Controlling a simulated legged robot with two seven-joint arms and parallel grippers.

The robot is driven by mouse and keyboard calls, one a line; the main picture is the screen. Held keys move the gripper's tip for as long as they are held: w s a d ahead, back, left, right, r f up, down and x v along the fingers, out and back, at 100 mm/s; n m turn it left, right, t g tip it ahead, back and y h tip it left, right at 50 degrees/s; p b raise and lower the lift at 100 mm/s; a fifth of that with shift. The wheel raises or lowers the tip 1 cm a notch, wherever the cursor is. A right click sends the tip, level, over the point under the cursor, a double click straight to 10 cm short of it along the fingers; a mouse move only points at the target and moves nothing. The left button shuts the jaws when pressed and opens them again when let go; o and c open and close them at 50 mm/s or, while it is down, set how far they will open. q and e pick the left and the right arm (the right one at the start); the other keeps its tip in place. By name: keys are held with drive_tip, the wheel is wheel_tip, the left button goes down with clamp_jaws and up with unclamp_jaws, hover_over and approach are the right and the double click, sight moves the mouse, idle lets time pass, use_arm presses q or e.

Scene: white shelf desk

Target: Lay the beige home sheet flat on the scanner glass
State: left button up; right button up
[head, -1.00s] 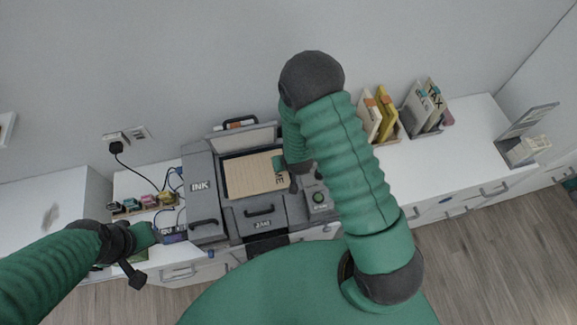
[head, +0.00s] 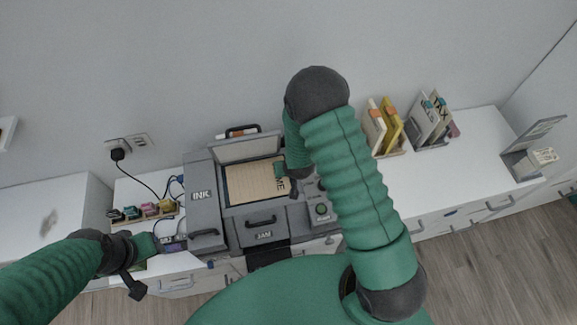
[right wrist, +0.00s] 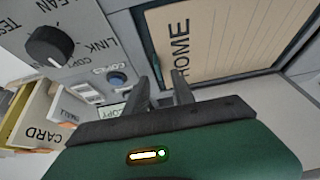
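The beige home sheet (head: 250,183) lies on the glass bed of the open grey scanner (head: 207,215). It looks flat, with the word HOME along its right side. In the right wrist view the sheet (right wrist: 225,35) lies inside the dark bed frame, near my fingers. My right gripper (head: 281,172) is at the sheet's right edge; the head view partly hides its fingers. In the right wrist view its two dark fingers (right wrist: 163,82) stand apart with nothing visible between them. My left gripper (head: 158,241) is left of the scanner, its fingers too small to read.
The scanner lid (head: 245,147) stands raised behind the bed. The control panel (head: 320,208) with knob and buttons is to the right. Ink cartridges (head: 148,209) and cables are at left. File holders (head: 428,120) stand at right on the white desk (head: 470,135).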

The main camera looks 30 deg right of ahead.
drive_tip(key=shift+r, duration=0.1)
drive_tip(key=v, duration=1.6)
drive_tip(key=shift+s+r, duration=0.2)
drive_tip(key=shift+r, duration=0.05)
